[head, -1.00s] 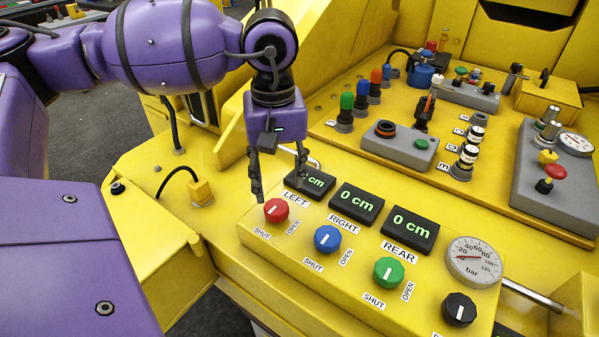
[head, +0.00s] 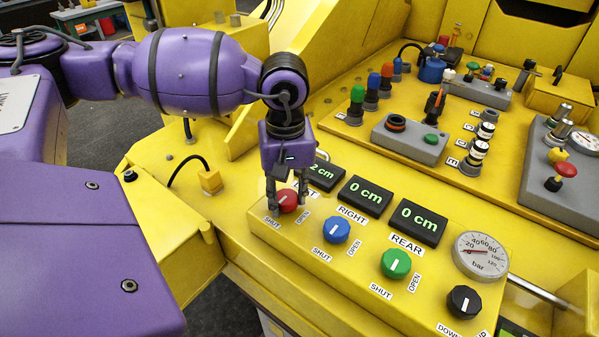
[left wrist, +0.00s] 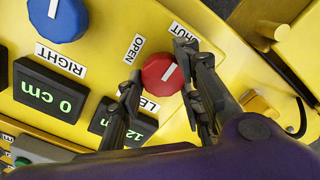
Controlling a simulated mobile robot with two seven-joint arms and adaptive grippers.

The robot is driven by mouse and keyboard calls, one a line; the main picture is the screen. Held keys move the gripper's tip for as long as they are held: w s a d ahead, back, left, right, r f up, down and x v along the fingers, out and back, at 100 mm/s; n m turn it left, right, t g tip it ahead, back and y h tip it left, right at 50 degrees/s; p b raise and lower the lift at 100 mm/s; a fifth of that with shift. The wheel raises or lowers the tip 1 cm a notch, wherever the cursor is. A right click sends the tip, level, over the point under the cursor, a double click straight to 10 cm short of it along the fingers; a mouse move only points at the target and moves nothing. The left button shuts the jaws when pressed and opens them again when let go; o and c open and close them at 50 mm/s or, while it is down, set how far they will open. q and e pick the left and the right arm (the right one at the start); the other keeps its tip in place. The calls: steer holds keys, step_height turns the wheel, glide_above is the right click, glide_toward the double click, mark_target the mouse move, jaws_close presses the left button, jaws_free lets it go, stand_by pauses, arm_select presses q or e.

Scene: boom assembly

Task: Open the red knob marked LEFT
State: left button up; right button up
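The red knob (head: 287,200) under the LEFT label sits at the left end of the yellow panel. Its white mark points toward SHUT. My left gripper (head: 288,206) points down over it, with one finger on each side of the knob. In the left wrist view the red knob (left wrist: 161,76) lies between the open fingers (left wrist: 158,64). A small gap shows at the finger near OPEN; whether the other finger touches is unclear. The gripper partly covers the LEFT label and its display (head: 322,176), which ends in "2 cm". My right gripper is not in view.
A blue knob (head: 336,230), a green knob (head: 396,263) and a black knob (head: 464,302) follow to the right. Displays reading 0 cm (head: 366,196) stand behind the blue and green knobs. A round gauge (head: 480,256) is at the right. Other controls stand farther back.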

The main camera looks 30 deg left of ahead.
arm_select(q)
steer(key=shift+c, duration=1.4)
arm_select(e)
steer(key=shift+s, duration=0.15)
arm_select(q)
steer(key=shift+w+d, duration=0.1)
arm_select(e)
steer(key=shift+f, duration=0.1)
arm_select(q)
steer(key=n, duration=0.5)
steer(key=shift+w+n+b, duration=0.1)
steer(key=shift+n+b, duration=0.2)
steer(key=shift+n, duration=0.1)
steer(key=n, duration=0.3)
steer(key=shift+n, duration=0.3)
steer(key=n, duration=0.3)
steer(key=n+b, duration=0.1)
steer(key=shift+w+a+r, duration=0.1)
steer(key=shift+a, duration=0.2)
steer(key=shift+a+r+n, duration=0.1)
steer(key=shift+a+n, duration=0.05)
steer(key=shift+n, duration=2.15)
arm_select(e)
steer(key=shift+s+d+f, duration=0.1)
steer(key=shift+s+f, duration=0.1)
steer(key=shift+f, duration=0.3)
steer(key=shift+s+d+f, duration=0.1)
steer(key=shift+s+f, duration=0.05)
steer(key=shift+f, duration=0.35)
